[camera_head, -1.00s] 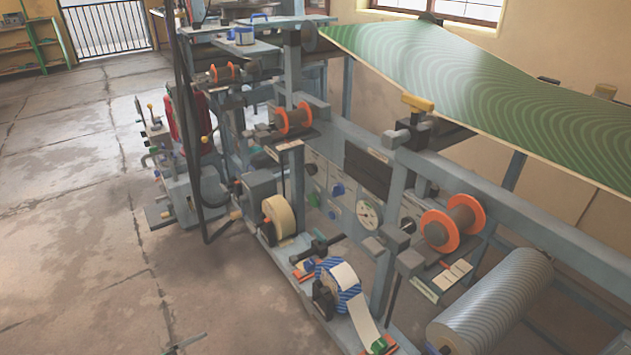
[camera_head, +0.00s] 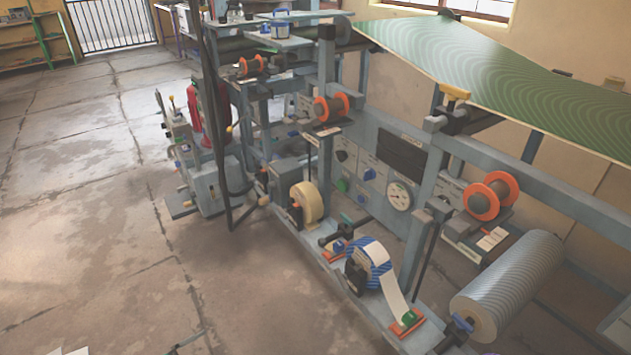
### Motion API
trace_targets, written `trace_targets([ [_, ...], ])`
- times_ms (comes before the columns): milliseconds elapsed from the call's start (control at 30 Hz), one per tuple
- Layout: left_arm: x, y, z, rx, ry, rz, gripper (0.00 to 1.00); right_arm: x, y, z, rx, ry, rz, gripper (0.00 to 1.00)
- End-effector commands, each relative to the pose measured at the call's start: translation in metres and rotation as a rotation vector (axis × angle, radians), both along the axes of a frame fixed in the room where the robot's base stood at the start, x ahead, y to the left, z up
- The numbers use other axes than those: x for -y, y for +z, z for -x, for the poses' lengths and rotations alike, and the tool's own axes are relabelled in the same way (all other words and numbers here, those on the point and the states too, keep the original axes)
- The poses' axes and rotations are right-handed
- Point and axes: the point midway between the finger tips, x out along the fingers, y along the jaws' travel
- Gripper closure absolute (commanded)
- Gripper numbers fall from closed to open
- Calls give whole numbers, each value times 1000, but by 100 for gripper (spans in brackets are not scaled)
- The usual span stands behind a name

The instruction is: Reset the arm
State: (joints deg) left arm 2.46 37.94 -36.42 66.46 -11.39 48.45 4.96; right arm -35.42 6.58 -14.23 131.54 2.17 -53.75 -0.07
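Neither of my grippers can be made out in the head view. A thin dark piece shows at the bottom edge, left of the middle; I cannot tell what it is. The plate press (camera_head: 385,175) fills the middle and right, a grey-blue frame with a gauge (camera_head: 398,195) and knobs. A green patterned sheet (camera_head: 480,65) slopes over its top right. A patterned grey roller (camera_head: 512,285) lies at the lower right. Orange-flanged spools sit along the frame, one at the right (camera_head: 491,195) and one nearer the middle (camera_head: 337,106).
A blue-and-white tape roll (camera_head: 370,265) and a cream roll (camera_head: 307,203) stand on the press's low front rail. A red cylinder (camera_head: 208,112) and dark hoses stand at its left end. The concrete floor (camera_head: 90,210) at the left is open. A barred gate (camera_head: 110,25) is far behind.

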Motion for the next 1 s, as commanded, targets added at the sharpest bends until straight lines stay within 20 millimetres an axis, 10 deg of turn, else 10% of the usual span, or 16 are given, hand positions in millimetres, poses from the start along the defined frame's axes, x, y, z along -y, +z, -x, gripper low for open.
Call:
trace_targets([
  [567, -28, -57, 42, -367, 431, -95, 13, 20, -124, 23, -201, -13, 94, 64],
  [1000, -28, -128, 218, -948, 820, -230, 13, 70, -225, 130, -429, -25, 192, 64],
])
